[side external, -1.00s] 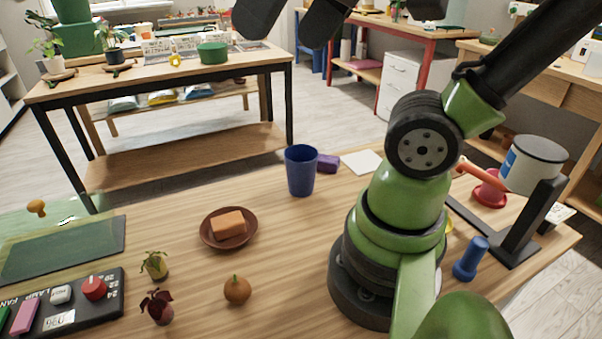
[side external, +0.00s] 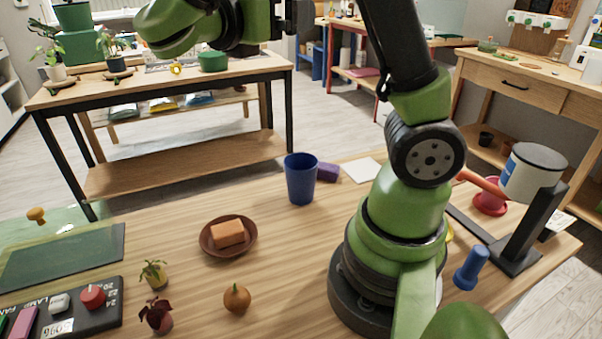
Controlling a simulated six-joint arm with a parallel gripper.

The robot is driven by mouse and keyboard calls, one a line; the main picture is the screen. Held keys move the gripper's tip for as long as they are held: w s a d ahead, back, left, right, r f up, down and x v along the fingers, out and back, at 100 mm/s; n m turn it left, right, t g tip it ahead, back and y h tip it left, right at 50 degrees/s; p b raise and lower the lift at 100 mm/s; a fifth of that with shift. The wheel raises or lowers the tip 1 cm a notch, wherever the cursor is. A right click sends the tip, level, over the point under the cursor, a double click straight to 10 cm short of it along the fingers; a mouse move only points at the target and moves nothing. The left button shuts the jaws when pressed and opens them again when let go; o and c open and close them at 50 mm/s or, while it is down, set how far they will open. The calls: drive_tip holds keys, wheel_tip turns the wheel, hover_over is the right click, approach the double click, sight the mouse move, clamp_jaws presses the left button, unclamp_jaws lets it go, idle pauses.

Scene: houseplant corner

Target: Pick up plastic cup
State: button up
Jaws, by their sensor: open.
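The plastic cup (side external: 301,180) is dark blue and stands upright, mouth up, near the far edge of the wooden table. Nothing touches it from above and its inside is partly visible. Green and black parts of my arm cross the top of the side view, well above and behind the cup in the picture. The fingers of my gripper cannot be made out in this view and seem to lie beyond the top edge.
A purple block (side external: 327,172) sits right beside the cup, with a white sheet (side external: 363,170) farther right. A brown bowl (side external: 212,248) with an orange block (side external: 228,233) is left of the cup.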

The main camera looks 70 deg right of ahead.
approach(309, 164)
drive_tip(key=shift+a+r, duration=0.15)
drive_tip(key=shift+a, duration=0.15)
drive_tip(key=shift+d+f, duration=0.1)
drive_tip(key=shift+f, duration=0.15)
drive_tip(key=shift+s+d+f, duration=0.1)
drive_tip(key=shift+d, duration=0.2)
drive_tip(key=x, duration=0.6)
drive_tip(key=shift+d, duration=0.35)
drive_tip(key=c, duration=0.9)
